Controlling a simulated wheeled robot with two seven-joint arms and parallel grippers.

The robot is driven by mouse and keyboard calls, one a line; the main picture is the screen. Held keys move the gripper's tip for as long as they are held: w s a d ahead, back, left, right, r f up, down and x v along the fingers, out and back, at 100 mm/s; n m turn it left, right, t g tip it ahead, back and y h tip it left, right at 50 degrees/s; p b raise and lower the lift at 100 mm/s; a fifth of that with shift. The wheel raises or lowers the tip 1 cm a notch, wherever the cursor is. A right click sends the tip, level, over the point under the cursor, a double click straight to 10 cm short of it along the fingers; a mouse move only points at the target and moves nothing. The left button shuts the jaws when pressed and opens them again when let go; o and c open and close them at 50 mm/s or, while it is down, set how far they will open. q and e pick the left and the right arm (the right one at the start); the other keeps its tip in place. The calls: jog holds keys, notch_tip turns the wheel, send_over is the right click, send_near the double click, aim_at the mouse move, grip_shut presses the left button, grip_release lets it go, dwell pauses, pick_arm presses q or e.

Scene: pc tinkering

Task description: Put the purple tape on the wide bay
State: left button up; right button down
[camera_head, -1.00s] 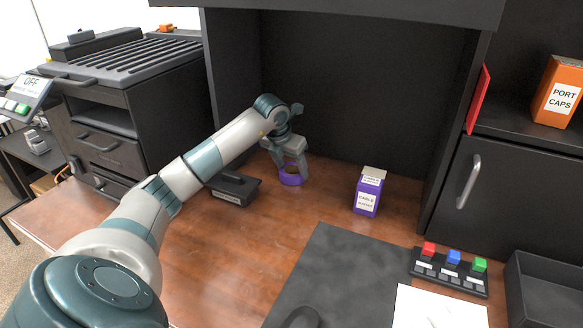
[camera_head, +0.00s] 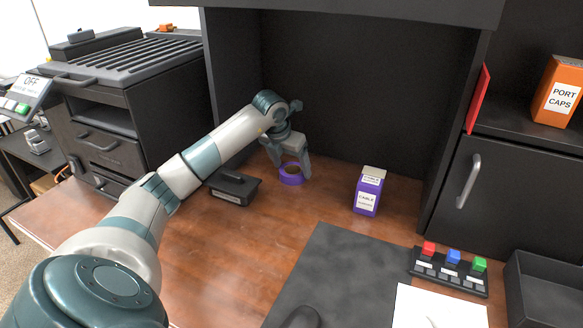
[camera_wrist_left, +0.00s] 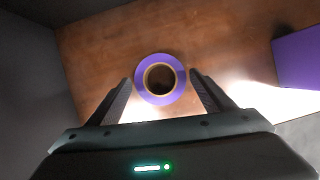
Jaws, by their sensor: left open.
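The purple tape (camera_head: 291,176) is a roll lying flat on the wooden desk inside the dark recess. In the left wrist view the tape (camera_wrist_left: 160,80) shows as a purple ring around a dark hole. My left gripper (camera_head: 291,172) is open above the tape, its fingers spread to either side of it. In the left wrist view the left gripper's fingertips (camera_wrist_left: 160,75) flank the ring with a gap on both sides. My right gripper is not in view. I cannot tell which surface is the wide bay.
A purple cable box (camera_head: 368,193) stands right of the tape. A black holder (camera_head: 234,188) sits left of it. A dark mat (camera_head: 345,270), a coloured button block (camera_head: 450,270) and a black tray (camera_head: 545,295) lie nearer. The wood between tape and mat is clear.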

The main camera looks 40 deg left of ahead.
pick_arm(q)
jog(key=v, duration=1.1)
jog(key=shift+w+d, duration=0.1)
jog(key=shift+d, duration=0.05)
dwell(0.5)
